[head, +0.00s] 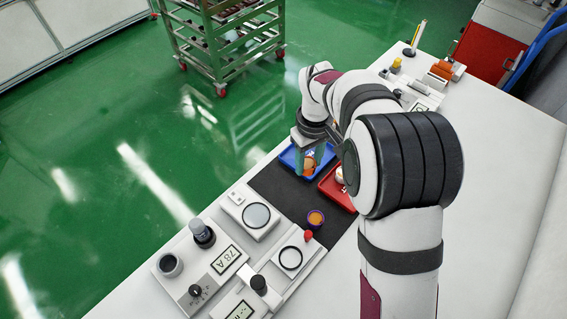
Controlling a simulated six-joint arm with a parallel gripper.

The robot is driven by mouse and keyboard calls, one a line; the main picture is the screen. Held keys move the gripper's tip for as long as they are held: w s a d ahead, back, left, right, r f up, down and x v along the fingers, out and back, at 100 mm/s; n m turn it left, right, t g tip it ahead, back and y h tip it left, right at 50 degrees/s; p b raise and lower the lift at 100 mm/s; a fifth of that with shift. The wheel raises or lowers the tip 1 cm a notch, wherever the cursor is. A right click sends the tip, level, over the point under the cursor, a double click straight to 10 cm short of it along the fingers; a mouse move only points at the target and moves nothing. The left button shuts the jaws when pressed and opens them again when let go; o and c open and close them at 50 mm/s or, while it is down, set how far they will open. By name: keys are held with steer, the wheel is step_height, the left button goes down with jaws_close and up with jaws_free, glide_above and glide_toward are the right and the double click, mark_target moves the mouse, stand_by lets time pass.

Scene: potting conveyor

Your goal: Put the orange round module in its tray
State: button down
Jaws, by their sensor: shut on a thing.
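An orange round module (309,164) is between the fingers of my gripper (309,162), which is shut on it. The gripper points down over the blue tray (287,158). The module appears inside the tray's outline, but I cannot tell whether it touches the tray floor. The fingers hide part of the module and of the tray. A red tray (328,190) lies just right of the blue one and is partly hidden by my arm. A pale round piece (340,174) shows in it.
Instruments with dials and a lens (256,215) fill the bench front left. Several small items, including a yellow-topped one (396,65), stand at the far end. The bench right of my arm is clear.

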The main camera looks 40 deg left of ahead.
steer(key=w+d+r+m, duration=0.1)
steer(key=w+d+r, duration=0.1)
steer(key=w+d, duration=0.65)
steer(key=a+f, duration=0.2)
steer(key=a, duration=0.2)
steer(key=a+f, duration=0.2)
steer(key=a, duration=0.1)
steer(key=a+f, duration=0.2)
steer(key=a, duration=0.2)
steer(key=shift+w+a+f, duration=0.15)
steer(key=shift+a+f, duration=0.15)
steer(key=shift+f, duration=0.05)
steer(key=shift+a+f, duration=0.15)
steer(key=shift+f, duration=2)
steer(key=shift+f, duration=0.1)
steer(key=shift+c, duration=1.8)
jaws_free()
